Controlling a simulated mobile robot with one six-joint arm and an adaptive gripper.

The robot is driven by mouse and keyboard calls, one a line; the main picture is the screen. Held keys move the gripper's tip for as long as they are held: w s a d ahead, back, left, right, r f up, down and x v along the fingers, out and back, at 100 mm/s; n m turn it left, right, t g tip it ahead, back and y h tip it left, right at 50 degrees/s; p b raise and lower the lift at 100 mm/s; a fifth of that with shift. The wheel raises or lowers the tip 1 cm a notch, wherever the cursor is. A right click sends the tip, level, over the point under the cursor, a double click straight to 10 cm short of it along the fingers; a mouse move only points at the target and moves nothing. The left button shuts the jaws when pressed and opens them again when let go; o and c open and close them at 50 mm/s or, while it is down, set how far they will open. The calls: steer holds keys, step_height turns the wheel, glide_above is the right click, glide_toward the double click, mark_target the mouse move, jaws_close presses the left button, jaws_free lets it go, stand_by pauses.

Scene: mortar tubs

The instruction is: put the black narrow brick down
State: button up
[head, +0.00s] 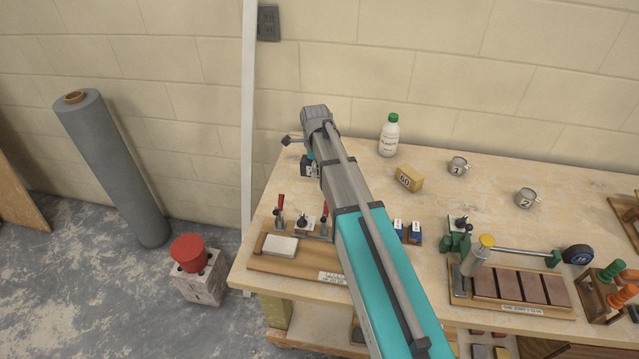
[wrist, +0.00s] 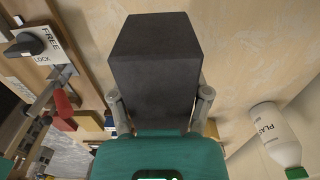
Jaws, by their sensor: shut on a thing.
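The black narrow brick (wrist: 155,65) fills the upper middle of the wrist view, a dark block with one end towards the top of the picture. My gripper (wrist: 160,98) is shut on it, with one grey finger against each side. In the head view a small dark part of the brick (head: 306,167) shows left of my arm, over the back left of the workbench; my arm hides the rest. I cannot tell whether the brick touches the bench top.
A white bottle with a green cap (head: 389,135) stands at the back; it also shows in the wrist view (wrist: 273,133). A yellow block (head: 409,178) is right of my arm. A clamp board with a pale brick (head: 280,245) lies at the front left. A FREE/LOCK knob (wrist: 30,42) is nearby.

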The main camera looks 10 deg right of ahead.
steer(key=shift+w+d+f+b, duration=0.3)
steer(key=shift+w+f+b, duration=0.2)
steer(key=shift+f+b, duration=0.25)
steer(key=shift+w+d+f+b, duration=0.35)
steer(key=shift+w+f+b, duration=0.25)
steer(key=shift+f, duration=0.2)
steer(key=shift+w+d+f+b, duration=0.3)
steer(key=shift+w+f+b, duration=0.15)
steer(key=shift+f+b, duration=0.3)
steer(key=shift+f, duration=0.1)
steer(key=shift+w+d+f+b, duration=0.25)
steer(key=shift+w+f+b, duration=0.15)
steer(key=shift+f+b, duration=1.55)
steer(key=shift+f, duration=0.15)
steer(key=o, duration=1.3)
steer(key=shift+o, duration=0.2)
steer(key=shift+r, duration=0.2)
